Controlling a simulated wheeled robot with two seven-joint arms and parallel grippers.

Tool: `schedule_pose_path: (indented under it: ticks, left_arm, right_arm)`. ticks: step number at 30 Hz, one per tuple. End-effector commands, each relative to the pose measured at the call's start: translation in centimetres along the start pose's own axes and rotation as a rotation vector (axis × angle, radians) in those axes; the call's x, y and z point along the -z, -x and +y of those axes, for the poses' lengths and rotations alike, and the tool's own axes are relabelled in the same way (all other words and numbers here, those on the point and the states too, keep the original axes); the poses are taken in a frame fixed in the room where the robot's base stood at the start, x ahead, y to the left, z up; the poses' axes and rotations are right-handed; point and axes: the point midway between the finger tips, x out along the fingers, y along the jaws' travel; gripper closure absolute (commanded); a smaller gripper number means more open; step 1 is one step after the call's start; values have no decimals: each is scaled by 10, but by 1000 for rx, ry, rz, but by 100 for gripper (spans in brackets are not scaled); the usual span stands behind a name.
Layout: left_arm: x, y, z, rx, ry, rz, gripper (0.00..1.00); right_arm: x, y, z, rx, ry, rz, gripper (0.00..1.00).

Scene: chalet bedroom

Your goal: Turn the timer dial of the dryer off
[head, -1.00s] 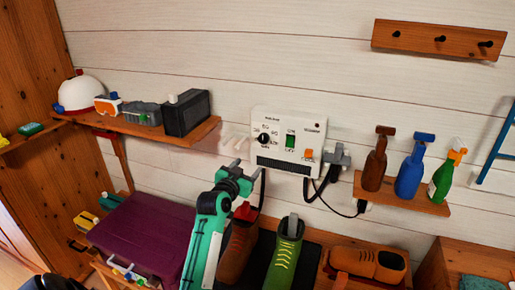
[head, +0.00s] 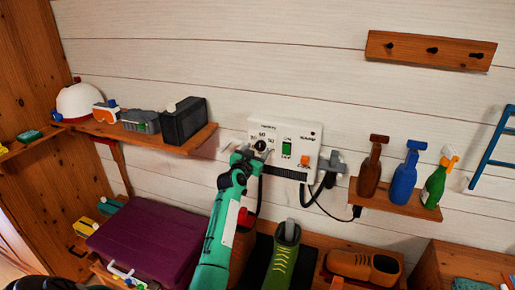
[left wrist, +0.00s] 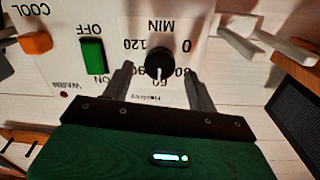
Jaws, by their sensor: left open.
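The white dryer control box (head: 308,136) is on the plank wall, with a black round timer dial (head: 260,145) at its left. In the left wrist view, which is upside down, the dial (left wrist: 159,60) is ringed by numbers from 0 to 120; its white mark seems to point towards 60. My left gripper (head: 247,154) is at the dial in the head view. In the left wrist view the gripper (left wrist: 160,74) is open, one finger on each side of the dial, with gaps between. I cannot tell the depth exactly. My right gripper is not in view.
A green switch (left wrist: 94,56) and an orange switch (left wrist: 36,43) are beside the dial. Grey pegs (left wrist: 250,40) stick out near the box. Shoes (head: 283,260) stand below, a shelf with a black box (head: 184,122) is left, and bottles (head: 408,172) are right.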

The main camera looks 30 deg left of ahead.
Motion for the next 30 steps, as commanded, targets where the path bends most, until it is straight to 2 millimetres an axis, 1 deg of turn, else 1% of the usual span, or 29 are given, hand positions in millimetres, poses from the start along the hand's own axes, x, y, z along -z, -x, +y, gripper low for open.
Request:
schedule_pose_path:
  ticks: [3,6,15,17,18,20,21,22,23,30]
  left_arm:
    - [1,-9,0,1,-1,0,41]
    - [0,-13,0,0,0,-1,41]
    - [0,-14,0,0,0,0,41]
    - [0,-14,0,0,0,0,51]
    - [0,-14,0,0,0,0,59]
    - [0,-14,0,0,-1,0,71]
    - [0,-14,0,0,-1,0,79]
    - [0,-14,0,0,-1,0,84]
    - [0,-14,0,0,-1,0,86]
    - [0,-14,0,0,18,0,86]
  right_arm:
    - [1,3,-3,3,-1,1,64]
    - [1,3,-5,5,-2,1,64]
    - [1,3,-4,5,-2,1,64]
    - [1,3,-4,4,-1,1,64]
    - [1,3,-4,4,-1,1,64]
    - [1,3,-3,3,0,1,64]
    - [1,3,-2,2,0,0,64]
    - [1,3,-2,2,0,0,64]
    - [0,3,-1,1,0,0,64]
    - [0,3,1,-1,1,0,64]
